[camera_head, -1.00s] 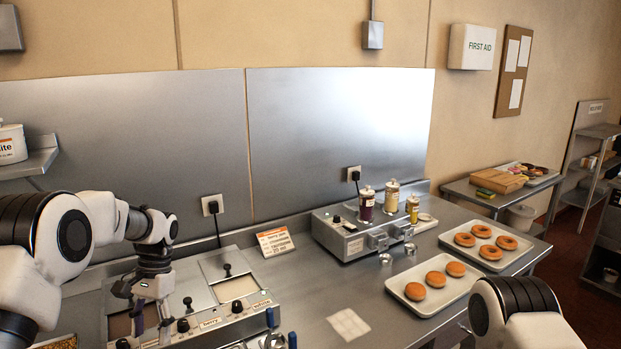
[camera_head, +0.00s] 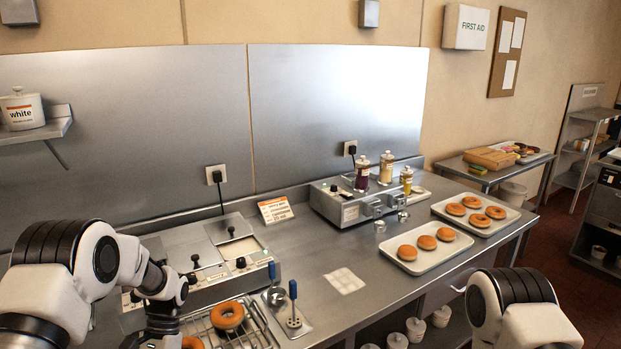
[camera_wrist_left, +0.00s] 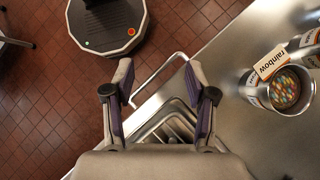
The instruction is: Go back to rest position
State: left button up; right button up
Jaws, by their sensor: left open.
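My left arm comes in at the lower left of the head view, and its wrist points down at the bottom edge, so the fingers are mostly cut off there. In the left wrist view my left gripper (camera_wrist_left: 158,82) is open with nothing between its fingers. It hangs over the counter's edge and a metal rack or tray, with floor beyond. My right arm shows at the lower right of the head view, but its gripper is out of frame.
A wire rack (camera_head: 258,328) holds a ringed donut (camera_head: 227,315). A two-well glaze unit (camera_head: 215,254) stands behind it. Donut trays (camera_head: 436,258) sit at the right. A rainbow sprinkle cup (camera_wrist_left: 287,90) is right of the left gripper. The middle counter is mostly clear.

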pick_arm(q)
jog(key=s+d+f+n+t+b, duration=0.1)
jog(key=s+d+f+b, duration=0.1)
jog(key=s+f, duration=0.65)
jog(key=s+d+f+n+t+h+b, duration=0.15)
jog(key=s+f, duration=0.45)
jog(key=s, duration=0.6)
jog(key=s+d+f+t+b, duration=0.1)
jog(key=s+d+f, duration=0.1)
jog(key=s+f, duration=0.65)
jog(key=w+t, duration=0.1)
jog(key=w+r+t, duration=0.1)
jog(key=w+t, duration=0.1)
jog(key=w+r+n+t, duration=0.1)
jog(key=shift+w+y, duration=0.15)
jog(key=shift+y, duration=0.1)
